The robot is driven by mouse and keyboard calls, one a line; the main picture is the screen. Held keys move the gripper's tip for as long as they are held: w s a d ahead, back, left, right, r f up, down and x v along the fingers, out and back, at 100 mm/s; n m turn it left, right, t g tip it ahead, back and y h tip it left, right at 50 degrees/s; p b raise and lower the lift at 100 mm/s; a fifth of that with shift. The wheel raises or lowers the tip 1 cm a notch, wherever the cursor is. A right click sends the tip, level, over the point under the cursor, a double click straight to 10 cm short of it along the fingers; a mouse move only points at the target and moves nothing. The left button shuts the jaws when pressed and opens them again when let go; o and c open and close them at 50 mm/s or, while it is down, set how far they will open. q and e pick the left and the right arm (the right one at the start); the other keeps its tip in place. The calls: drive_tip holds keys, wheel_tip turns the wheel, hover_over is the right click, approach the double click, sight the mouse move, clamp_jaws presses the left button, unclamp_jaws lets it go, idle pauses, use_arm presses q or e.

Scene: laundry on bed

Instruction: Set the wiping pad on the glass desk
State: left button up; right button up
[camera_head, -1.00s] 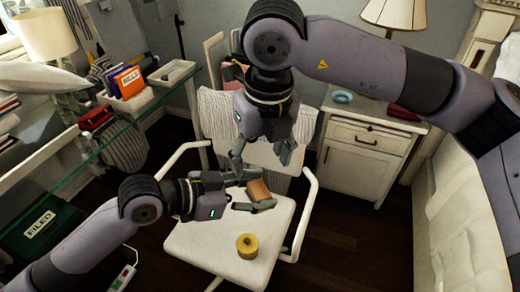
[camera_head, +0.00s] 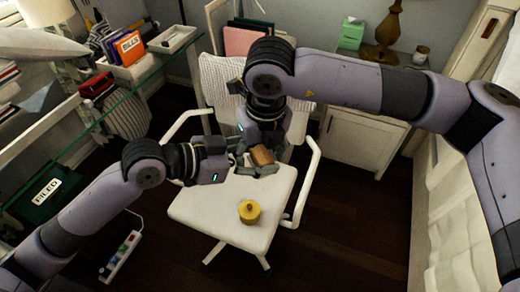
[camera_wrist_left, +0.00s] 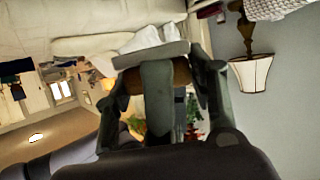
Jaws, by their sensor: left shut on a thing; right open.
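The wiping pad appears to be the small tan-brown block (camera_head: 262,157) in the head view, above the white chair seat. My left gripper (camera_head: 258,166) is shut on it. In the left wrist view part of a brown thing (camera_wrist_left: 181,72) shows between the fingers, mostly hidden by them. My right gripper (camera_head: 262,146) is open, pointing down just behind the block; its fingertips are partly hidden, and I cannot tell whether they touch it. The glass desk (camera_head: 112,118) is at the left, with a green-tinted edge, apart from both grippers.
A white armchair (camera_head: 225,225) stands below the grippers, with a yellow round object (camera_head: 249,211) on its seat. Orange-and-purple folders (camera_head: 128,46) and a white tray (camera_head: 176,40) are by the desk's far end. A white cabinet (camera_head: 360,138) stands behind right. A power strip (camera_head: 120,256) lies on the floor.

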drive_tip(key=shift+a, duration=0.1)
drive_tip(key=c, duration=1.2)
use_arm(q)
drive_tip(key=o, duration=1.2)
use_arm(e)
drive_tip(key=shift+c, duration=0.2)
use_arm(q)
drive_tip(key=shift+o, duration=0.2)
drive_tip(key=shift+a, duration=0.1)
